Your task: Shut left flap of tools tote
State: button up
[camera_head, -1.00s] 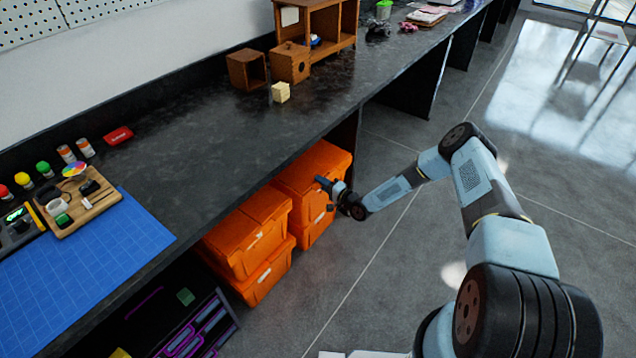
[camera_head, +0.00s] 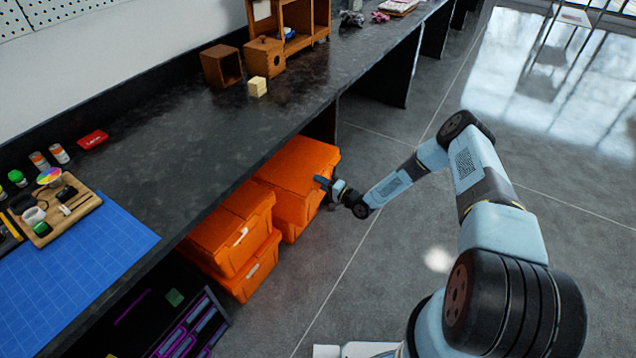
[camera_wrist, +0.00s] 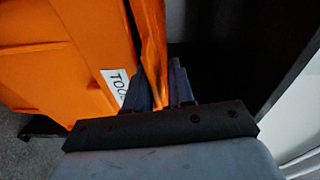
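The orange tools tote (camera_head: 290,205) stands under the bench, at the right end of the orange totes. In the wrist view its wall (camera_wrist: 60,65) fills the left side, with a white label (camera_wrist: 115,85) whose visible letters begin "TOO". My gripper (camera_head: 322,184) is at the tote's right front side. In the wrist view a thin upright orange panel (camera_wrist: 154,55), apparently a flap, runs between my close-set fingers (camera_wrist: 162,88). They appear shut on it. Which flap it is, and the fingertip contact, are not clear.
Other orange totes (camera_head: 232,240) are stacked to the left. The dark bench top (camera_head: 200,150) overhangs the totes, with small wooden boxes (camera_head: 265,58) and a blue mat (camera_head: 75,255) on it. Open grey floor (camera_head: 400,270) lies to the right.

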jog(key=v, duration=1.5)
jog(key=shift+d, duration=0.2)
dwell(1.2)
jog(key=shift+s, duration=0.15)
dwell(0.5)
